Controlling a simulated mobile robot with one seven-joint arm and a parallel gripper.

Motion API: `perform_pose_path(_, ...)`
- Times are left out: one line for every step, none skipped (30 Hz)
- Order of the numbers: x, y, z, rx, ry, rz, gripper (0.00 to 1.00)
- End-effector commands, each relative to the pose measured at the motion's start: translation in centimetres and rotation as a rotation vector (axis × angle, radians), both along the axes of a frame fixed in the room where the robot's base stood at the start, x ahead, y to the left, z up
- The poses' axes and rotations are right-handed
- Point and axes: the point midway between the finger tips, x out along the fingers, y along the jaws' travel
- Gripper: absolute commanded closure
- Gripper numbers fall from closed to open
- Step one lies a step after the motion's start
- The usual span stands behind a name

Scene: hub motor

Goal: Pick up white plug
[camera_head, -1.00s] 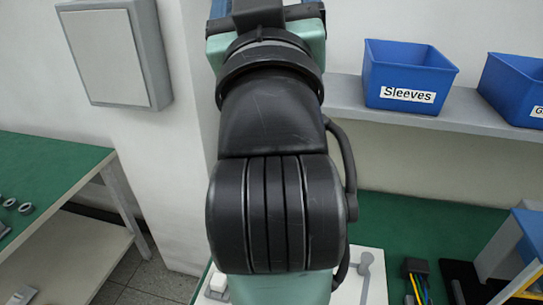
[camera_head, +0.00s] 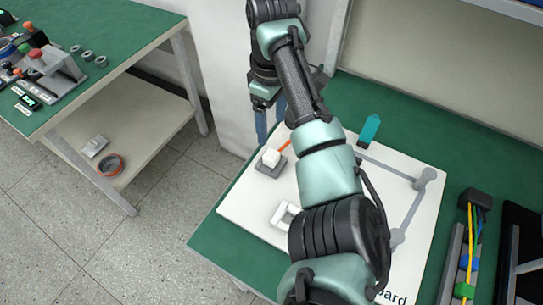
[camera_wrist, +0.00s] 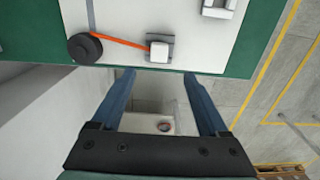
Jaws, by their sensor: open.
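The white plug (camera_head: 271,157) is a small white block on a grey base near the left edge of a white board on the green table. An orange strip runs up to the right from beside it. In the wrist view the plug (camera_wrist: 159,50) is at upper centre, with the strip leading left to a dark round piece (camera_wrist: 85,48). My gripper (camera_head: 270,128) is open and empty, its blue fingers pointing down beyond the plug near the board's edge. In the wrist view my gripper (camera_wrist: 159,76) has its fingertips apart, just short of the table edge.
The white board (camera_head: 240,205) also bears a white bracket (camera_head: 284,216) and grey linked bars (camera_head: 412,212). A teal-topped piece (camera_head: 369,129) stands behind it. Coloured cables (camera_head: 472,240) lie at right. Another green table (camera_head: 120,22) is at left, with floor between.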

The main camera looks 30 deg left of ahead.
Motion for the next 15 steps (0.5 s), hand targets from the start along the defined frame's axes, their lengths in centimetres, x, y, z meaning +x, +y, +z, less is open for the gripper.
perform_pose_path(-0.1,-0.1,-1.1,-0.001,0.003,-0.002,0.22)
perform_pose_path(-0.1,-0.1,-1.7,-0.001,0.003,-0.003,0.22)
perform_pose_path(-0.1,0.0,-2.5,0.000,0.003,-0.003,0.22)
perform_pose_path(-0.1,0.0,-3.0,0.000,0.003,-0.003,0.22)
perform_pose_path(-0.1,0.0,-3.5,0.001,0.002,-0.003,0.22)
perform_pose_path(0.0,0.0,-4.1,0.001,0.001,-0.003,0.22)
perform_pose_path(0.0,0.0,-4.5,0.000,0.001,-0.003,0.22)
perform_pose_path(0.0,0.0,-4.8,0.001,0.000,-0.003,0.22)
perform_pose_path(0.0,0.0,-5.1,0.002,-0.001,-0.002,0.22)
perform_pose_path(0.0,0.0,-5.3,0.002,-0.001,-0.002,0.22)
perform_pose_path(0.0,0.0,-5.5,0.002,-0.001,-0.002,0.22)
perform_pose_path(0.0,0.0,-5.7,0.003,-0.002,-0.002,0.22)
perform_pose_path(0.0,0.0,-5.9,0.002,-0.002,-0.002,0.22)
perform_pose_path(0.0,0.0,-6.1,0.002,-0.002,-0.002,0.22)
perform_pose_path(0.0,0.0,-6.6,0.001,0.000,-0.003,0.22)
